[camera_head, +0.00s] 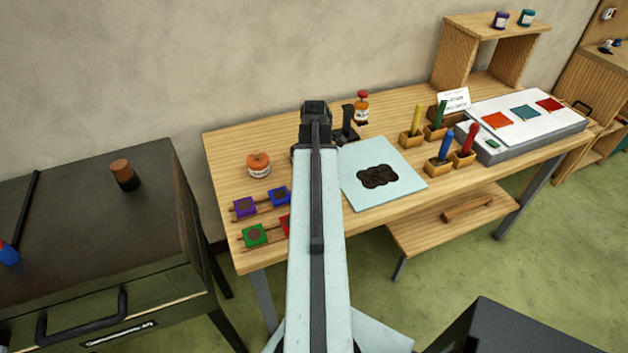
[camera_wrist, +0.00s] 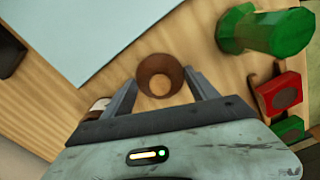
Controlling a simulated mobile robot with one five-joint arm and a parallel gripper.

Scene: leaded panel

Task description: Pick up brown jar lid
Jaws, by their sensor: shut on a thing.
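The brown jar lid (camera_wrist: 158,68) shows in the wrist view as a round, hollow brown piece with a lighter inside. It sits between the two grey fingers of my gripper (camera_wrist: 160,80), which are shut on it. Wooden tabletop shows around it; I cannot tell its height above the table. In the head view my arm reaches over the workbench (camera_head: 225,150), and I cannot make out the lid there.
A pale blue sheet (camera_head: 405,175) with a dark patch lies right of my arm. An orange-topped jar (camera_head: 259,165) stands to the left, near several coloured blocks (camera_head: 245,207). Wooden holders with coloured sticks (camera_head: 439,165) stand farther right. A green object (camera_wrist: 265,32) is close by in the wrist view.

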